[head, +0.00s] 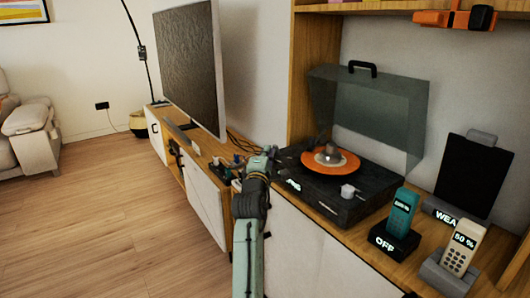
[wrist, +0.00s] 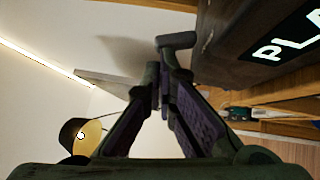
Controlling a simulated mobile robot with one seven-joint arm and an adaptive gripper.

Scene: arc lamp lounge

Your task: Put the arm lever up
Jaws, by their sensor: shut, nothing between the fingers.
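The record player (head: 340,198) is a dark box on the wooden cabinet, with an orange record (head: 345,161) on top and its clear lid (head: 375,115) raised. I cannot clearly make out the arm lever. My gripper (head: 268,153) is by the player's left front corner, shut and empty. In the wrist view the fingers (wrist: 163,82) come together left of the player's dark side (wrist: 235,45), which bears a lit label. A dark stub (wrist: 178,40) shows at the fingertips; I cannot tell what it is.
A TV (head: 190,65) stands on a low cabinet to the left, with small items and cables (head: 240,143) near my arm. A teal handset (head: 402,212), a cream handset (head: 463,248) and a dark panel (head: 463,178) stand right of the player. The floor (head: 95,220) is clear.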

